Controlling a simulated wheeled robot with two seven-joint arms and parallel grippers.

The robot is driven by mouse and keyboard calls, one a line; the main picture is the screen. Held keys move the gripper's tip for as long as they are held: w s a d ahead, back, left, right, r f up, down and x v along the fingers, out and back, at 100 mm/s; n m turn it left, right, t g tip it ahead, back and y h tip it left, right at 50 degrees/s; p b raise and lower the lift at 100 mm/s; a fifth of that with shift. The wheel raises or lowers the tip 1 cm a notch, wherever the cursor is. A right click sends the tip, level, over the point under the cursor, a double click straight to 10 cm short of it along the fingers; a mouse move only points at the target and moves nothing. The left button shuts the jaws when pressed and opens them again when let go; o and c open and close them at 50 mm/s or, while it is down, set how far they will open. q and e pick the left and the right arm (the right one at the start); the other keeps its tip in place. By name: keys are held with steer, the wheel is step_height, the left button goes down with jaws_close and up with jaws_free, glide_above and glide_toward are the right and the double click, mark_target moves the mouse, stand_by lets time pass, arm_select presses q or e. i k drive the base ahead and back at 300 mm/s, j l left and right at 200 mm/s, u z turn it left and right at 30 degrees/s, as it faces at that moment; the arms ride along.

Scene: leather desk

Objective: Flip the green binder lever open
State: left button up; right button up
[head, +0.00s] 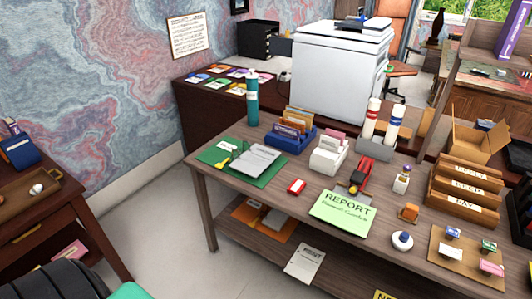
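A green binder (214,156) lies open and flat at the left end of the wooden table. White papers (257,157) lie on its right part. A small metal mechanism shows near the middle of the binder, at the left edge of the papers; it is too small to tell the lever's position. Neither of my grippers is in view.
A teal bottle (252,100) and a blue card holder (289,138) stand behind the binder. A red item (297,186) and the green REPORT booklet (342,212) lie to its right. The floor (165,225) left of the table is clear.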

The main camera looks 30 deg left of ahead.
mark_target(218, 165)
steer(key=u, duration=1.45)
